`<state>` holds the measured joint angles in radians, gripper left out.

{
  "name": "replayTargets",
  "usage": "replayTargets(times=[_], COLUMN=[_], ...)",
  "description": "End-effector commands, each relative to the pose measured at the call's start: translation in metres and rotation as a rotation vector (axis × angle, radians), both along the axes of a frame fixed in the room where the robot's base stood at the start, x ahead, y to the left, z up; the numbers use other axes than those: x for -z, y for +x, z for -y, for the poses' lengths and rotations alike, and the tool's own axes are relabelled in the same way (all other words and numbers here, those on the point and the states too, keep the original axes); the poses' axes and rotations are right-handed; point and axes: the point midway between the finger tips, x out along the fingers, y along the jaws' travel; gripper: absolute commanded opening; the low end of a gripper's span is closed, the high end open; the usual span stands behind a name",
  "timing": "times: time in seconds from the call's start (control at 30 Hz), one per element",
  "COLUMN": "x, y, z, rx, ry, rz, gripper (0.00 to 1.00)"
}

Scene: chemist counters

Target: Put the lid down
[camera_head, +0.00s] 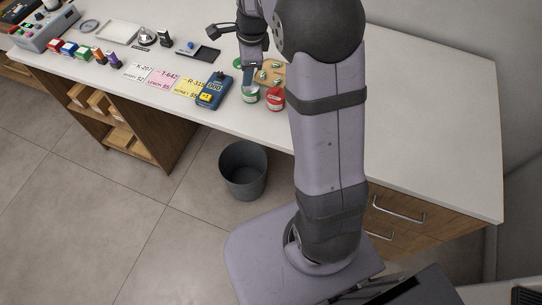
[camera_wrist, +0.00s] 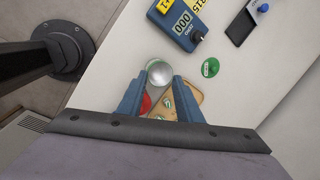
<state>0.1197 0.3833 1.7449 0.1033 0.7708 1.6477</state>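A green round lid (camera_wrist: 210,67) lies flat on the white counter in the wrist view, right of the jar and clear of my fingers. It also shows in the head view (camera_head: 237,63), partly hidden by my gripper. The green-labelled jar (camera_head: 250,93) stands upright near the counter's front edge. Its top (camera_wrist: 160,73) looks pale and uncovered in the wrist view. My gripper (camera_wrist: 158,82) is over the jar and tray area, fingers apart, with nothing seen held between them. In the head view my gripper (camera_head: 252,60) is partly hidden by my arm.
A red-lidded jar (camera_head: 275,99) stands right of the green one. A wooden tray (camera_head: 263,80) with small green-and-white pieces is behind them. A blue device (camera_head: 212,91) and coloured cards (camera_head: 163,78) are to the left. The counter's right part is clear.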

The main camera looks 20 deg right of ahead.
Motion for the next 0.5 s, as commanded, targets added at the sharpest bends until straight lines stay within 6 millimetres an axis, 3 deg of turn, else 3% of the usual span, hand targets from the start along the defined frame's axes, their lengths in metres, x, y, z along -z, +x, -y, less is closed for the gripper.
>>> replayTargets(times=[0.03, 0.5], x=[0.001, 0.03], y=[-0.02, -0.194], z=[-0.006, -0.036], rx=[-0.13, -1.362], ry=[-0.033, -0.239], rz=[-0.014, -0.122], gripper=[0.32, 0.32])
